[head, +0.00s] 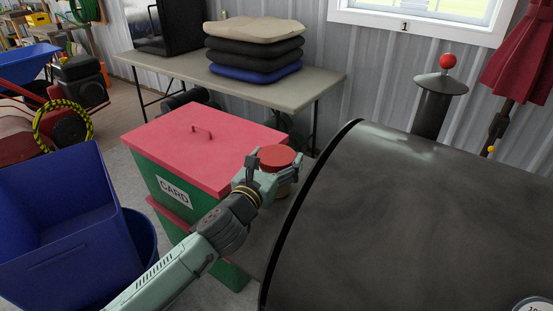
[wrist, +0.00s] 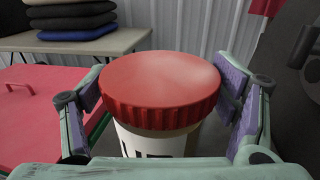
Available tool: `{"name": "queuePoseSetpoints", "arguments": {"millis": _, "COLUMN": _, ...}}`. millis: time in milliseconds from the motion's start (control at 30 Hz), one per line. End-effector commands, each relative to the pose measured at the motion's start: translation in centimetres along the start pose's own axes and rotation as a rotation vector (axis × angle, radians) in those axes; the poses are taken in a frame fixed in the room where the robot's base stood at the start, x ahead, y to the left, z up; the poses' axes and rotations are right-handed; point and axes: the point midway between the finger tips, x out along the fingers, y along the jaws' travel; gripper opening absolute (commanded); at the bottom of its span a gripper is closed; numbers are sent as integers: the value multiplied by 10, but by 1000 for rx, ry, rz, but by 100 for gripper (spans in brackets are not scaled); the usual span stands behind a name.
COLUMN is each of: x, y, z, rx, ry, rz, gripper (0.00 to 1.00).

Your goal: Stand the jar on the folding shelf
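The jar has a broad red ribbed lid (head: 277,157) and a pale body with dark lettering. In the wrist view the jar (wrist: 163,88) stands upright between the finger pads, filling the middle. My gripper (head: 275,166) flanks it, with a pad against each side of the lid as far as I can see. The lower jar is hidden in the wrist view. A grey flat surface (head: 262,238), apparently the folding shelf, lies beside the black barrel grill, partly behind my arm. I cannot tell whether the jar's base touches it.
The black grill (head: 410,215) stands close at right. A green bin with a red lid (head: 200,148), marked CARD, is close at left. Blue bins (head: 70,225) stand further left. A table (head: 305,94) with stacked cushions (head: 252,48) is behind.

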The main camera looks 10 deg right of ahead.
Motion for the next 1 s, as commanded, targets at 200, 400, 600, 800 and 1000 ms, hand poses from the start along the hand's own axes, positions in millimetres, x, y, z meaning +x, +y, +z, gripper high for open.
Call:
{"name": "queuePoseSetpoints", "arguments": {"millis": 200, "x": 0, "y": 0, "z": 0, "rx": -1, "ry": 0, "rz": 0, "gripper": 91}}
{"name": "queuePoseSetpoints", "arguments": {"millis": 400, "x": 0, "y": 0, "z": 0, "rx": -1, "ry": 0, "rz": 0, "gripper": 91}}
{"name": "queuePoseSetpoints", "arguments": {"millis": 600, "x": -9, "y": 1, "z": 1, "rx": 3, "ry": -1, "rz": 2, "gripper": 91}}
{"name": "queuePoseSetpoints", "arguments": {"millis": 800, "x": -53, "y": 1, "z": -3, "rx": 5, "ry": 2, "rz": 4, "gripper": 91}}
{"name": "queuePoseSetpoints", "arguments": {"millis": 1000, "x": -97, "y": 2, "z": 2, "rx": 3, "ry": 3, "rz": 5, "gripper": 91}}
